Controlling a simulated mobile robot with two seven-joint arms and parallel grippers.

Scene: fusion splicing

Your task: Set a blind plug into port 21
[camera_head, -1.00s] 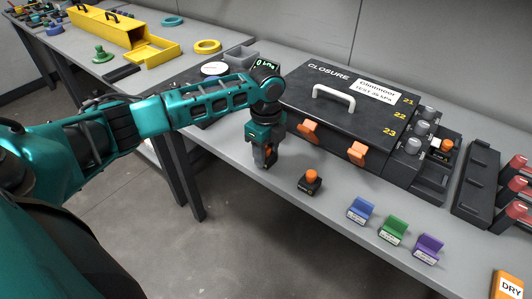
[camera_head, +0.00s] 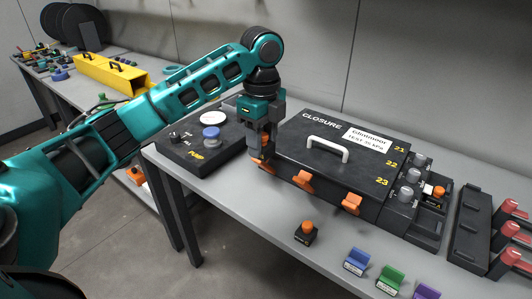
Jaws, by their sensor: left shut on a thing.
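My left gripper (camera_head: 261,138) points down at the left end of the black closure box (camera_head: 318,122). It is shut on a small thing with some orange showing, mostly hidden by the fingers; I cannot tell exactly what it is. The yellow numbers 21, 22 and 23 run down the box's right side, with grey round caps (camera_head: 414,175) beside them. An orange-topped piece (camera_head: 438,192) sits in the black holder to their right. Another orange-topped plug (camera_head: 307,227) stands on a dark block in front of the box. My right gripper is out of view.
Orange latches (camera_head: 351,204) stick out from the box front. A pump unit with a blue knob (camera_head: 211,133) stands left of my gripper. Blue (camera_head: 357,260), green (camera_head: 391,278) and purple blocks line the table front. Red-handled pieces (camera_head: 510,233) are at the right.

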